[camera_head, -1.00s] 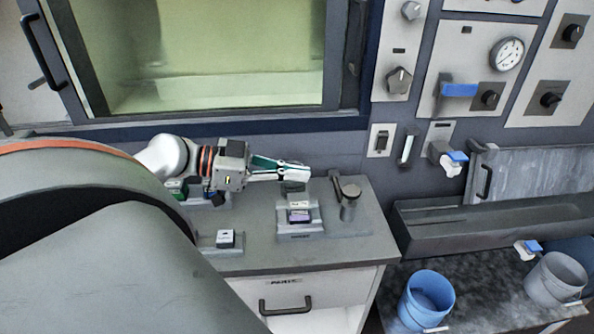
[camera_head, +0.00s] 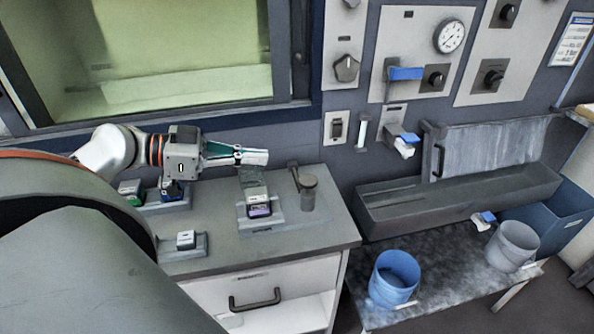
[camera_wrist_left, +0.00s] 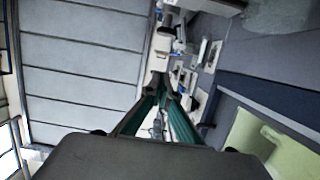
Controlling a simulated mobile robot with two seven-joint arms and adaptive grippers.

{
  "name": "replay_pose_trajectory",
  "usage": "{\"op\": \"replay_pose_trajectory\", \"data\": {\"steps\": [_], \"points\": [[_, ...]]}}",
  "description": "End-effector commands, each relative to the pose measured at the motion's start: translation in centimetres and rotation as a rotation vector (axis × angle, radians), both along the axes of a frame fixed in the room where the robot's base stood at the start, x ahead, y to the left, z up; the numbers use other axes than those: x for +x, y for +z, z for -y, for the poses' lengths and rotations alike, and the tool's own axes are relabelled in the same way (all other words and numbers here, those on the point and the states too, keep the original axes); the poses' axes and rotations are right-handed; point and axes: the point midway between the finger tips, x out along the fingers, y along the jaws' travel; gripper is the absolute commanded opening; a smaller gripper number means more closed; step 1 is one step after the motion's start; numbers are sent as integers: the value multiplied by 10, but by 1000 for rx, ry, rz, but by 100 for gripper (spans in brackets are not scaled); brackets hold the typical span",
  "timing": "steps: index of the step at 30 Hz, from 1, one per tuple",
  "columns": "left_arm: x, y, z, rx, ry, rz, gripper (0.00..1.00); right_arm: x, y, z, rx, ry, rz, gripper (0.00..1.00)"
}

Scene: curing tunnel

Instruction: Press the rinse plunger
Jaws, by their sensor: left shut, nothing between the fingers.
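My left gripper (camera_head: 262,157) is shut with nothing in it. It points right above the grey cabinet top (camera_head: 215,257), over a holder with a purple-labelled block (camera_head: 259,207). A grey cylinder with a side lever (camera_head: 308,192) stands just right of the fingertips, apart from them in the picture. A blue-and-white tap-like fitting (camera_head: 405,144) is on the wall farther right. I cannot tell which fitting is the rinse plunger. The left wrist view shows the shut green-sided fingers (camera_wrist_left: 168,92). My right gripper is not in view.
Several small blocks, such as a white-topped one (camera_head: 186,239), sit in holders on the cabinet. A grey trough (camera_head: 460,200) runs along the right wall. A blue bucket (camera_head: 393,280) and a grey bucket (camera_head: 514,245) stand on a low bench. Knobs and a gauge (camera_head: 450,36) fill the wall panels.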

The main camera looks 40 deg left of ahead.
Motion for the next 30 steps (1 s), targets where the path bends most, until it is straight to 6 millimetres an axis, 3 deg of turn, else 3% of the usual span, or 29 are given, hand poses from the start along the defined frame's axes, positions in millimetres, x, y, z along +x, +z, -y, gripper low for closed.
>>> {"op": "replay_pose_trajectory", "data": {"steps": [11, 30], "points": [[5, -2, 4, 1, -1, 0, 0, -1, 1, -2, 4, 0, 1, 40], [70, -23, 59, 3, -2, 1, 0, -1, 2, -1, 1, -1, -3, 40]]}}
